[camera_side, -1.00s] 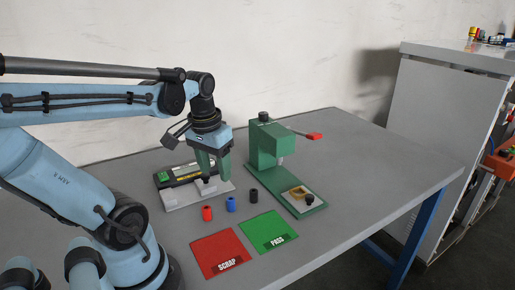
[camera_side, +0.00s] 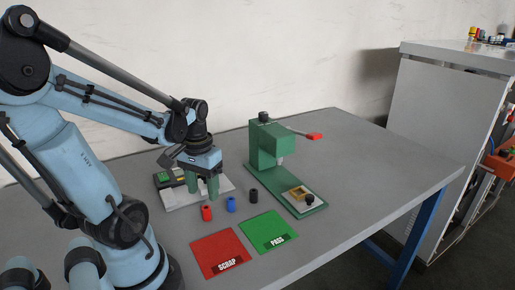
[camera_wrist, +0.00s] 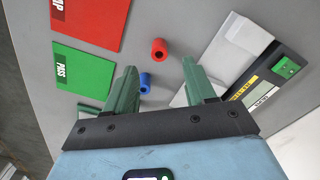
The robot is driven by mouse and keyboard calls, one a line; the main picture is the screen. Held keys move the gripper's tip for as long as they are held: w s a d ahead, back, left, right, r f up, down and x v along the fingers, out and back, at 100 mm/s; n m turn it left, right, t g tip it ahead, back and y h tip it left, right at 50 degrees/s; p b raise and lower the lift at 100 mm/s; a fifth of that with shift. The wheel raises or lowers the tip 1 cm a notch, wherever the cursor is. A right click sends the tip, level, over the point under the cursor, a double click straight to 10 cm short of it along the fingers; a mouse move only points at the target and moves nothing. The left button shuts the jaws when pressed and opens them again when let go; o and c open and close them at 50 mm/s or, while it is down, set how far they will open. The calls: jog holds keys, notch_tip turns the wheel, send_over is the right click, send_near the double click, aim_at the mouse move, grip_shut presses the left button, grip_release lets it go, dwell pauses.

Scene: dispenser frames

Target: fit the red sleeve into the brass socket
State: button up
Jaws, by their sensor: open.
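The red sleeve (camera_side: 207,213) stands upright on the grey table, just in front of my gripper. It also shows in the wrist view (camera_wrist: 159,48), beyond and between the fingertips. My gripper (camera_side: 203,192) is open and empty, with its green fingers pointing down beside the white-based device. In the wrist view the two fingers (camera_wrist: 160,70) are spread apart.
A blue sleeve (camera_side: 231,204) and a black sleeve (camera_side: 253,196) stand right of the red one. A red SCRAP mat (camera_side: 215,250) and a green PASS mat (camera_side: 268,230) lie in front. The white-based device (camera_side: 172,201) stands behind the fingers. The table's right side is clear.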

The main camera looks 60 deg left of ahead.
aim_at(206, 207)
jog(key=shift+f, duration=2.65)
jog(key=shift+c, duration=0.2)
grip_shut()
jog(key=shift+r, duration=0.1)
